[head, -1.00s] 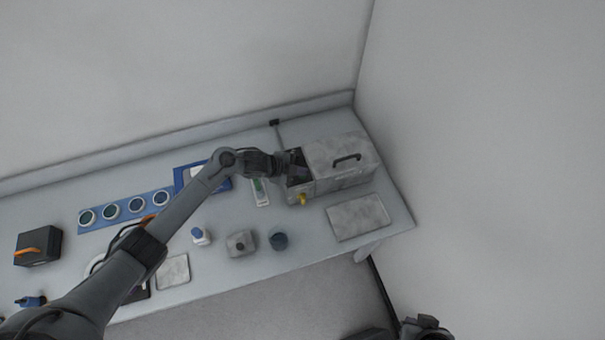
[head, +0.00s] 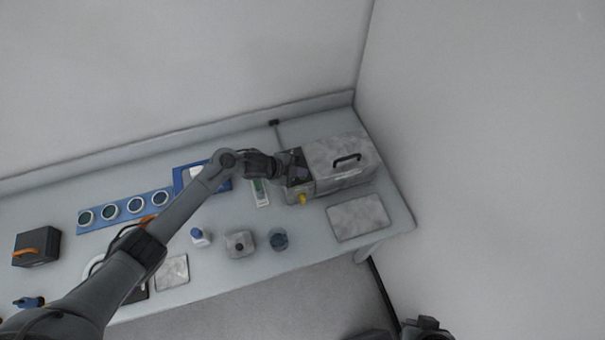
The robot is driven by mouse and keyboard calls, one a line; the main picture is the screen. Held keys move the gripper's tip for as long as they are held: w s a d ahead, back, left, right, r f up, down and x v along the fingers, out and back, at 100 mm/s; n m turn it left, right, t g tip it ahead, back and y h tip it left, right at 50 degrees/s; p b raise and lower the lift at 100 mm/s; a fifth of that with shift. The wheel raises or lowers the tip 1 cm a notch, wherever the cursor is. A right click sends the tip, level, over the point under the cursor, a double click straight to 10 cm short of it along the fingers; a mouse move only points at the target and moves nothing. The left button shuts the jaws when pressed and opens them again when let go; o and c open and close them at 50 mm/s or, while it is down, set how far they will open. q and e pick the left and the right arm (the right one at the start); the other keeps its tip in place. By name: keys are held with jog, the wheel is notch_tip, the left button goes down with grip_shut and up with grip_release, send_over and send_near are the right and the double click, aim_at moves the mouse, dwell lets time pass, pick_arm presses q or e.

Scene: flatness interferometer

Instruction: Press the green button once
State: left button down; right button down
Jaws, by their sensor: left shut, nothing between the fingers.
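My left gripper (head: 284,165) is shut and empty. It points right, at the open left end of the grey box-shaped instrument (head: 342,156), which has a black handle on its lid. The fingertips are small and dark against the instrument's dark recess (head: 297,178), and I cannot tell whether they touch it. I cannot make out a green button; the gripper may hide it. A narrow white strip with a green patch (head: 260,192) lies just below the gripper. A yellow knob (head: 303,198) is on the instrument's front.
A grey plate (head: 356,217) lies front right. A dark blue cup (head: 279,240), a grey block (head: 240,244) and a blue-capped bottle (head: 200,237) stand in front. A blue strip with several round discs (head: 124,208) and a black case (head: 37,247) are left.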

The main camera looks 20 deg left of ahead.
pick_arm(q)
jog(key=shift+r+p, duration=0.8)
jog(key=shift+r, duration=0.05)
jog(key=shift+r, duration=0.1)
notch_tip(320, 180, up, 5)
jog(key=p, duration=0.4)
dwell(0.6)
